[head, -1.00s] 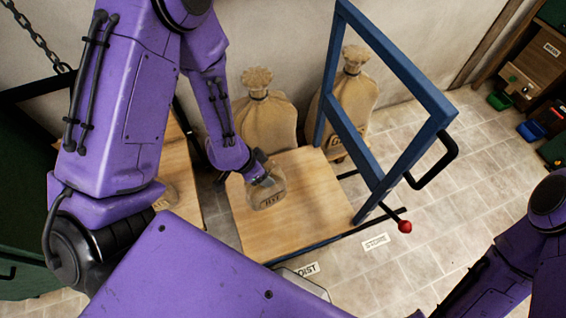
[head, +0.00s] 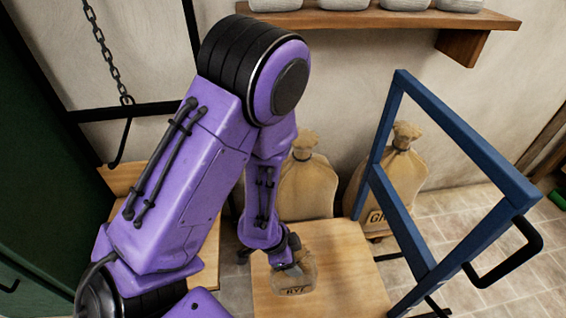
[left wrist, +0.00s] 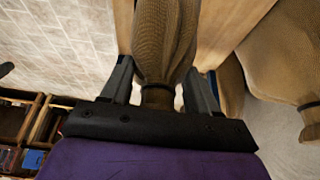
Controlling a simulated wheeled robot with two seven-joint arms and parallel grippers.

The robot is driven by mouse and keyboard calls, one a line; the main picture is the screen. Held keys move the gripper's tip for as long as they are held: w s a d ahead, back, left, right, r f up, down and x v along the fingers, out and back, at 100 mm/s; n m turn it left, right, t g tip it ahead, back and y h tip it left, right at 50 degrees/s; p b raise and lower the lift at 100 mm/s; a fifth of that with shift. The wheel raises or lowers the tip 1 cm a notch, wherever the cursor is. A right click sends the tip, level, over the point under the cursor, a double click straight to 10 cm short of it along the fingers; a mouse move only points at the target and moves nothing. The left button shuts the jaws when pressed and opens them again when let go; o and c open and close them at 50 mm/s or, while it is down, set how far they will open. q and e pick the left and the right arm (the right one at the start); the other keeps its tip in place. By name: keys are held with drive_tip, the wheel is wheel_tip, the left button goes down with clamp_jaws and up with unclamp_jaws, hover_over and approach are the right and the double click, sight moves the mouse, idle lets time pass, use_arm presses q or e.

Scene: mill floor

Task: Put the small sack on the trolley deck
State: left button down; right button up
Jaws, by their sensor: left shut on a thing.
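The small sack (head: 294,282), tan and marked RYE, is over the wooden trolley deck (head: 346,258) in the head view. My left gripper (head: 291,262) is shut on its tied neck from above. In the left wrist view, the two fingers (left wrist: 160,88) stand either side of the neck, and the sack's body (left wrist: 166,38) hangs beyond them. The sack looks about upright. I cannot tell whether its bottom touches the deck. My right gripper is not in view.
The trolley's blue frame handle (head: 455,130) rises at the deck's right side. Two large sacks (head: 307,188) (head: 402,172) stand behind the deck by the wall. A shelf (head: 400,16) is on the wall above. A chain (head: 104,50) hangs at the left.

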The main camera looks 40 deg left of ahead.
sight(315, 252)
use_arm(q)
drive_tip(key=w+b, duration=0.1)
drive_tip(key=b, duration=0.1)
drive_tip(key=w+f+b, duration=0.1)
drive_tip(key=b, duration=0.1)
drive_tip(key=shift+d+f, duration=0.15)
drive_tip(key=shift+d, duration=0.1)
drive_tip(key=shift+w+d+f, duration=0.1)
drive_tip(key=shift+w+d, duration=0.05)
drive_tip(key=shift+w, duration=0.35)
drive_tip(key=shift+w+d+f, duration=0.1)
drive_tip(key=shift+w, duration=0.35)
drive_tip(key=w+f, duration=0.2)
drive_tip(key=f, duration=0.1)
drive_tip(key=w+d+f+b, duration=0.1)
drive_tip(key=w+f, duration=0.1)
drive_tip(key=shift+w+f, duration=0.35)
drive_tip(key=shift+f, duration=0.1)
wheel_tip(315, 252, down, 3)
drive_tip(key=shift+w+d+b, duration=0.1)
drive_tip(key=shift+b, duration=0.75)
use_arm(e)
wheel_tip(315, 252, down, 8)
use_arm(q)
drive_tip(key=shift+c, duration=1.3)
unclamp_jaws()
drive_tip(key=shift+f, duration=0.15)
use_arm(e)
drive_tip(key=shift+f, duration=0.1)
